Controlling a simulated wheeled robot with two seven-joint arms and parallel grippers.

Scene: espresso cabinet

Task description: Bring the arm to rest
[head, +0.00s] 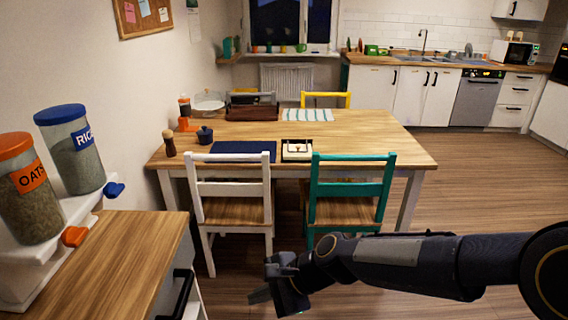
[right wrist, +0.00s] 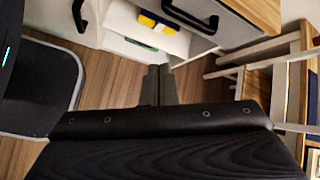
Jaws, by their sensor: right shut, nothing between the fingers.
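My right arm reaches in from the right in the head view. Its dark gripper (head: 274,295) hangs low in front of the white and teal chairs, to the right of the wooden-topped cabinet (head: 115,262). In the right wrist view, the right gripper's two fingers (right wrist: 158,84) are together, with nothing between them. The gripper is apart from the cabinet front and the chairs. My left arm and gripper are in neither view.
A white chair (head: 231,205) and a teal chair (head: 346,200) stand at the table (head: 375,143). Oats (head: 27,190) and rice (head: 72,150) dispensers are at left. Floor (head: 475,190) is free at right.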

